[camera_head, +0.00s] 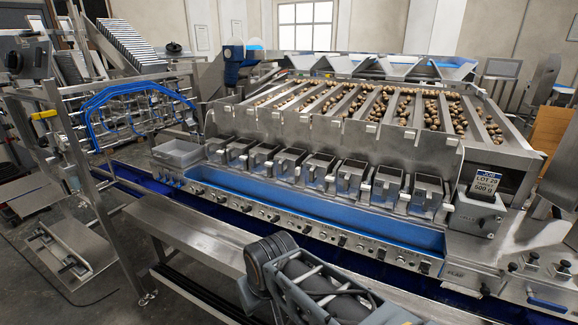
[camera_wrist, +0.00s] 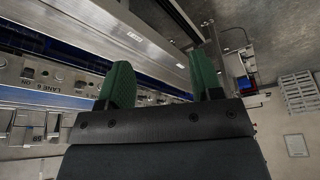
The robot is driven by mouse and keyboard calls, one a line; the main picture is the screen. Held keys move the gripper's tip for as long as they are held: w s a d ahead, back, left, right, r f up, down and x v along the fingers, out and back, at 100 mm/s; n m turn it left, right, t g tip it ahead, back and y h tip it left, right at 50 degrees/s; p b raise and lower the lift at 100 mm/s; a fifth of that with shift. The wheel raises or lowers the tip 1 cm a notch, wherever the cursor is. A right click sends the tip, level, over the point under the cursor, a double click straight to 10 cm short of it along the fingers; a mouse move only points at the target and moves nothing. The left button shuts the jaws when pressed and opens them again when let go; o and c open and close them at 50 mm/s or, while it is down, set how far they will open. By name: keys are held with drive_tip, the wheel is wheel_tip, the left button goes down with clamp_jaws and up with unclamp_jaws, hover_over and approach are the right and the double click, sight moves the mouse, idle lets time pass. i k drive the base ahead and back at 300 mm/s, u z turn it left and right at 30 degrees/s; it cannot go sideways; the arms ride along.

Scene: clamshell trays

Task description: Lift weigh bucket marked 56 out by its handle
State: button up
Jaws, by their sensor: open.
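A row of several steel weigh buckets (camera_head: 319,172) hangs along the front of the machine, below the sloping lanes, in the head view. Their markings are too small to read, so I cannot tell which one is marked 56. My gripper (camera_wrist: 160,78) shows in the wrist view with two green fingers apart and nothing between them. In the head view my arm is in the lower foreground, clear of the buckets, and the fingertips cannot be made out.
A blue trough (camera_head: 310,205) runs below the buckets, above a front panel with several knobs. A grey bin (camera_head: 178,154) stands at the row's left end. A steel beam (camera_head: 195,235) crosses in front.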

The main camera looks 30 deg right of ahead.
sight(288, 160)
drive_tip(key=u, duration=1.35)
drive_tip(key=i, duration=1.55)
drive_tip(key=z, duration=3.25)
